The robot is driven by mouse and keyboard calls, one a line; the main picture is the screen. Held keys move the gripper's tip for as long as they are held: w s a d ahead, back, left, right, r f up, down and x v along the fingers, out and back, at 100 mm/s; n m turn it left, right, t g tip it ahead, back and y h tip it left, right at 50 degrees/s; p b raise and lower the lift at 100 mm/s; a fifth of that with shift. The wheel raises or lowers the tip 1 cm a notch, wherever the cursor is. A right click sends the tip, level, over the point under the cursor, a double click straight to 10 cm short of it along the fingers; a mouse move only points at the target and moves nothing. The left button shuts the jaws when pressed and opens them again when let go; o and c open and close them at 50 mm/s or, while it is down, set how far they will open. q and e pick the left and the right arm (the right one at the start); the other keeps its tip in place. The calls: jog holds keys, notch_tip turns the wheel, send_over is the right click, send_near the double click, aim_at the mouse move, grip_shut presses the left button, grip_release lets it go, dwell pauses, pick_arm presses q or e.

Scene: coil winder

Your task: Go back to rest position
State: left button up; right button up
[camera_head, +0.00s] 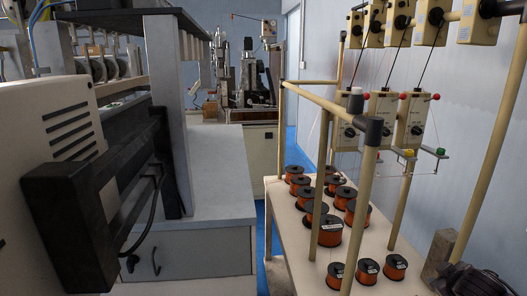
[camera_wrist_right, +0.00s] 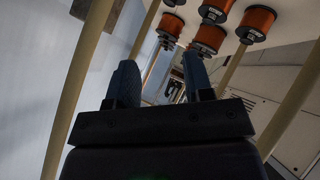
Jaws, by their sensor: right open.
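My right gripper (camera_wrist_right: 158,75) shows in the right wrist view with its two dark fingers spread apart. Nothing is visible between the fingers, only the background beyond them. Orange wire spools (camera_wrist_right: 208,37) with black flanges appear beyond the fingertips, at the top of that rolled view, and the fingers look clear of them. In the head view I cannot make out the right gripper with certainty; a dark shape with cables is at the lower right corner. My left gripper is not in view.
In the head view, several wire spools (camera_head: 331,230) stand on a pale table (camera_head: 285,225) among beige posts (camera_head: 367,200). Tensioner boxes (camera_head: 382,105) hang above. A grey cabinet (camera_head: 200,250) and a beige machine (camera_head: 60,170) fill the left. A narrow blue floor strip (camera_head: 261,228) runs between.

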jog(key=s+f+n+y, duration=0.15)
jog(key=s+f, duration=0.25)
jog(key=s, duration=0.4)
jog(key=s+d+f+n+y, duration=0.15)
jog(key=s+f, duration=0.25)
jog(key=s, duration=0.5)
jog(key=s+f+n, duration=0.2)
jog(key=s+f, duration=0.2)
jog(key=s, duration=0.4)
pick_arm(q)
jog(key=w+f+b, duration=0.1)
jog(key=b, duration=0.1)
jog(key=shift+b, duration=0.3)
pick_arm(e)
jog(key=w+a+f+m+t, duration=0.1)
jog(key=a+f+m, duration=0.2)
jog(key=a, duration=0.8)
jog(key=a+f+m, duration=0.4)
jog(key=a+m, duration=0.1)
jog(key=a, duration=0.5)
jog(key=shift+w+a+m+t, duration=0.3)
jog(key=shift+w+a+t, duration=0.05)
jog(key=shift+w+t, duration=0.05)
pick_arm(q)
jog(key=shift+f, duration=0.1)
